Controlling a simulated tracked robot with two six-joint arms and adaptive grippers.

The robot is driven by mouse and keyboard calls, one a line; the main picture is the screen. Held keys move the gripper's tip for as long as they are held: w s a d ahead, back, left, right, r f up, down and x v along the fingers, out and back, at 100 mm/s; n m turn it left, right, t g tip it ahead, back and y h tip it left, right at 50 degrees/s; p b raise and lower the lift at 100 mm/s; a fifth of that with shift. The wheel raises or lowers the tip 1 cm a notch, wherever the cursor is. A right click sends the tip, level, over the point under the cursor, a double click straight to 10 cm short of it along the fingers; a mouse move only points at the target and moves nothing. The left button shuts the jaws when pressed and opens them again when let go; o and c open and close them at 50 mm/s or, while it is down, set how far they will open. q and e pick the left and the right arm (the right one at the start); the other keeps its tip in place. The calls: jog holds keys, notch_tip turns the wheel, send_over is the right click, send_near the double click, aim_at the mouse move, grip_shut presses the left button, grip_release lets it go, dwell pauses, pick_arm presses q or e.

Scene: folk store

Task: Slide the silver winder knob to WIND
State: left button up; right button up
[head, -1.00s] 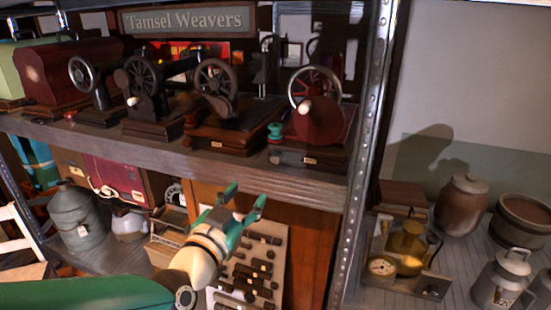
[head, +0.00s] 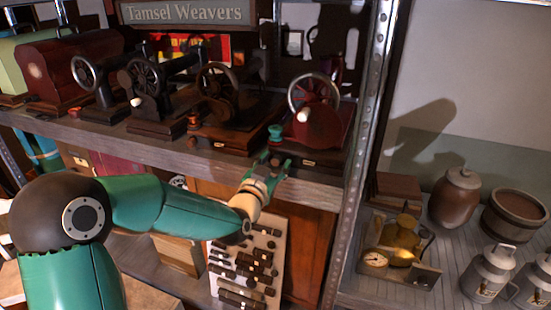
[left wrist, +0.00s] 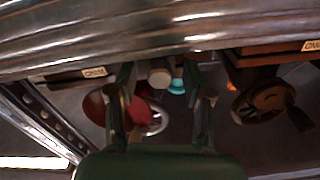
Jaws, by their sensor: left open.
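The red hand-crank sewing machine (head: 320,122) stands on the upper shelf at the right end, with a pale label (head: 309,163) on its base front. In the left wrist view its label (left wrist: 94,72) shows left of my fingers. A silver-grey round knob (left wrist: 160,72) sticks out between my fingers there, near a teal spool (left wrist: 177,86). My left gripper (head: 272,162) is open at the shelf's front edge, below the teal spool (head: 275,133). Its fingers stand either side of the knob with gaps visible. In the head view the knob is not clear behind the gripper. My right gripper is out of view.
The shelf edge (head: 120,139) runs just below the gripper. Another dark machine (head: 228,100) stands close on the left. A metal upright (head: 362,140) rises on the right. A board of dark parts (head: 247,262) is below.

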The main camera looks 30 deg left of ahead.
pick_arm(q)
jog(key=shift+w, duration=0.25)
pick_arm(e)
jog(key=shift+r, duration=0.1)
pick_arm(q)
grip_shut()
